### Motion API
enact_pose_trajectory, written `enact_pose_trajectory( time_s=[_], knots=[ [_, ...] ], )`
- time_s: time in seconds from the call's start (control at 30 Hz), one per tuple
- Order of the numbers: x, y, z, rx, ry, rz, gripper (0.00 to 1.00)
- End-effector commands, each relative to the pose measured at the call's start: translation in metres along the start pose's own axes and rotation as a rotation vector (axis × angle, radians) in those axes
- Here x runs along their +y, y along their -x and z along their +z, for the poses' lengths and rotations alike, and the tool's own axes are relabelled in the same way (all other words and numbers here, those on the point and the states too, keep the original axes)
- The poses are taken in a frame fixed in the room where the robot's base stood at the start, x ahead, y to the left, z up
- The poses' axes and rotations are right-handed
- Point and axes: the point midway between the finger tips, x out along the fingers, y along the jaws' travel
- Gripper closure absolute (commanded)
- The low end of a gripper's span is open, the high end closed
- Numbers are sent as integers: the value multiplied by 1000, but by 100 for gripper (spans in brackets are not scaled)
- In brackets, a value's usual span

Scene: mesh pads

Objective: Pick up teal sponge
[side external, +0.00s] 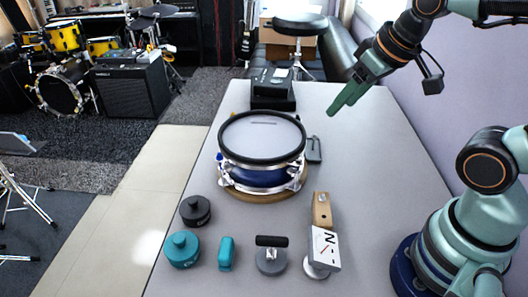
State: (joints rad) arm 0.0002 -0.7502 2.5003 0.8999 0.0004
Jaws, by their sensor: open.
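A small teal block (226,254), which looks like the teal sponge, lies on the grey table near its front edge. It sits between a round teal lidded piece on its left and a grey disc with a black handle on its right. My gripper (335,109) is open and empty. It hangs above the back right part of the table, beyond the drum and far from the teal block. Its fingers point down and to the left. Nothing hides the block.
A blue snare drum (262,176) stands mid-table on a wooden base. A teal round piece (182,250), a dark round piece (195,210), a black-handled disc (271,262) and a white marked card (324,249) surround the block. A black box (273,91) sits at the back.

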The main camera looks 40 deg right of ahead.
Motion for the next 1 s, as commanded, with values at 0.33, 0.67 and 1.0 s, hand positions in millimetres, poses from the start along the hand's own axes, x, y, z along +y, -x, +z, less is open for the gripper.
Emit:
enact_pose_trajectory(
  time_s=[0.33, 0.67, 1.0],
  knots=[
    [0, 0, 0, 0, 1, 0, 0],
    [-29, -10, -11, -66, 95, -43, 0],
    [-136, -54, -21, -264, 405, -142, 0]
  ],
)
